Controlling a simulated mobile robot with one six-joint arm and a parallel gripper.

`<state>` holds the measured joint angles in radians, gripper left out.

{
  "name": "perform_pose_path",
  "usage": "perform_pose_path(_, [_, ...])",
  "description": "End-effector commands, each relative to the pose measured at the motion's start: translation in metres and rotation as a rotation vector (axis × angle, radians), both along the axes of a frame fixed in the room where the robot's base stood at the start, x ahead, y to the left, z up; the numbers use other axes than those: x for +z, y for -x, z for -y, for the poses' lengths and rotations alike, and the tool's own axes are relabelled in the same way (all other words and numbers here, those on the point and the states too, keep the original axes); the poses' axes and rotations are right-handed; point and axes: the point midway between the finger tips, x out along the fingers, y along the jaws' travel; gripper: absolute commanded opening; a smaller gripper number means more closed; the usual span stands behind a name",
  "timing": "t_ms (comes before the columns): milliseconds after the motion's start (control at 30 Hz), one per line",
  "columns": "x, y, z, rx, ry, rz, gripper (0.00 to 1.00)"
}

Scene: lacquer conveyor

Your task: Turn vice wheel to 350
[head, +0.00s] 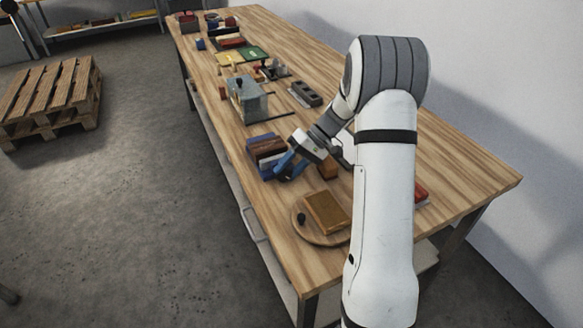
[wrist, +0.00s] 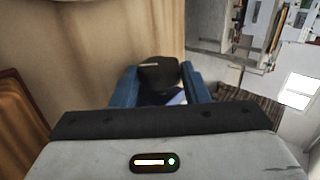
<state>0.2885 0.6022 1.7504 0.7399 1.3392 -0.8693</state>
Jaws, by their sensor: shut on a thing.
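A vice-like block (head: 267,150) in blue and brown stands at the left edge of the bench. My gripper (head: 286,168) is at its near side, its blue fingers tilted down toward the bench edge. In the wrist view my gripper (wrist: 160,82) is shut on a dark round knob (wrist: 158,72) with a small pale mark on top. The knob looks like the handle of the vice wheel, but the wheel's rim and any scale are hidden, so I cannot read its angle.
A round wooden board (head: 313,234) with a tan block (head: 326,210) and a dark knob lies nearer on the bench (head: 468,172). A grey-green machine (head: 247,100) stands beyond the vice. A small brown block (head: 328,170) is right of my gripper.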

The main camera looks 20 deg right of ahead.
Motion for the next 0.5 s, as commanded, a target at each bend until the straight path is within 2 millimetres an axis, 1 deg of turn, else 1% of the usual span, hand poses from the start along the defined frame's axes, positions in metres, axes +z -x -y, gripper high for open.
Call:
perform_pose_path(67, [0.0,-0.0003,0.0008,-0.001,0.002,0.001,0.18])
perform_pose_path(100, [0.0,-0.0002,0.0008,-0.001,0.002,0.001,0.44])
perform_pose_path(300, [-0.0002,0.0,0.0002,0.0,0.002,0.0,0.61])
perform_pose_path(333, [-0.0003,0.0,0.0001,0.0,0.002,0.0,0.62])
perform_pose_path(500, [-0.0011,0.0003,0.0,0.001,0.002,-0.002,0.62])
